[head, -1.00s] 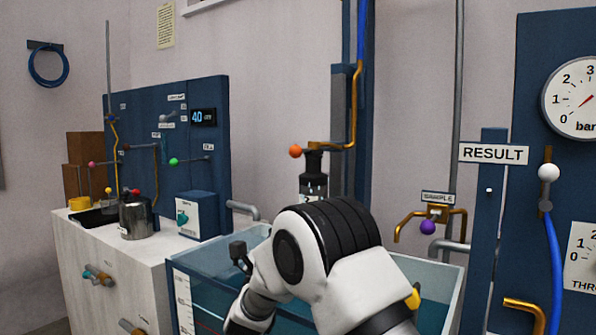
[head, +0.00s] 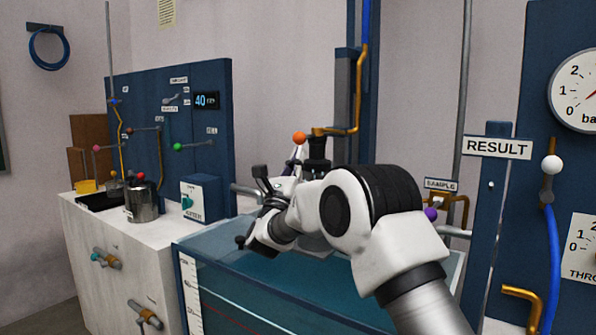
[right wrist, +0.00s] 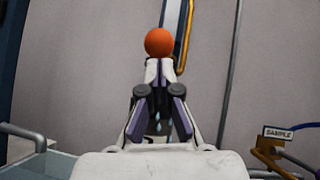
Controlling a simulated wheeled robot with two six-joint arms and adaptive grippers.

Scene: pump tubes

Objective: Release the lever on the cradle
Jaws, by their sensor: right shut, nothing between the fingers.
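The orange ball knob (head: 299,138), which looks like the lever's end, is at the left end of a brass piece on the black-topped cradle (head: 318,148) above the water tank. The knob also shows in the right wrist view (right wrist: 159,42), just beyond the fingertips. My right gripper (head: 297,150) points up at the knob, its fingers shut and empty. In the right wrist view its fingertips (right wrist: 160,68) meet just under the knob; whether they touch it I cannot tell. My right arm hides the lower cradle. My left gripper is not in view.
The tank (head: 215,262) with blue water lies under my arm. A brass pipe (head: 361,88) rises right of the knob. The SAMPLE sign (head: 441,184) and RESULT post (head: 487,230) stand to the right. A white cabinet (head: 115,255) stands at left.

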